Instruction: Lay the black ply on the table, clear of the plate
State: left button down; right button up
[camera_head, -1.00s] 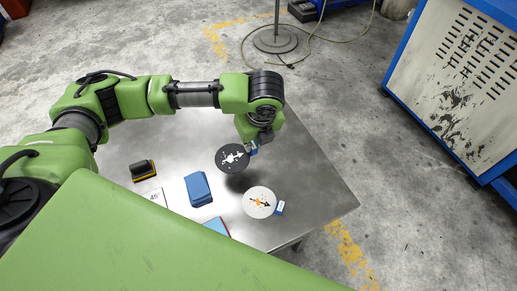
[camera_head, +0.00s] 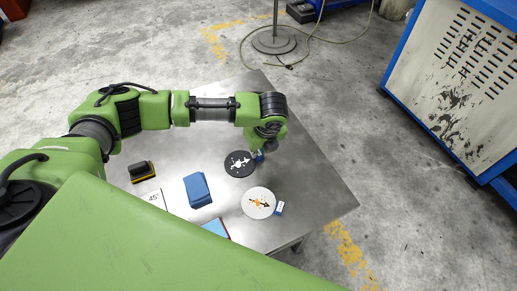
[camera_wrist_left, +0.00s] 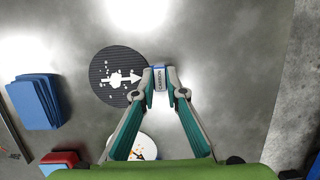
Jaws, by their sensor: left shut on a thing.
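The black ply (camera_head: 239,168) is a dark disc with a white arrow and a small blue tab. It is level, at or very close to the steel table top, with no clear gap below it. It also shows in the left wrist view (camera_wrist_left: 103,87). My left gripper (camera_head: 258,156) is shut on the tab at the ply's edge; its fingertips (camera_wrist_left: 160,82) show around the tab in the left wrist view. A white disc (camera_head: 256,192) with an orange mark and black arrow lies nearer the front, apart from the black ply. My right gripper is not in view.
A blue stack (camera_head: 197,190) lies left of the white disc. A black block with a yellow edge (camera_head: 141,169) and a "45°" card (camera_head: 154,197) lie farther left. The table (camera_head: 310,185) is bare to the right.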

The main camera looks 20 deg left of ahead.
pick_arm(q)
jog(key=c, duration=2)
grip_release()
jog(key=shift+c, duration=0.2)
jog(key=v, duration=1.2)
jog(key=shift+r, duration=0.1)
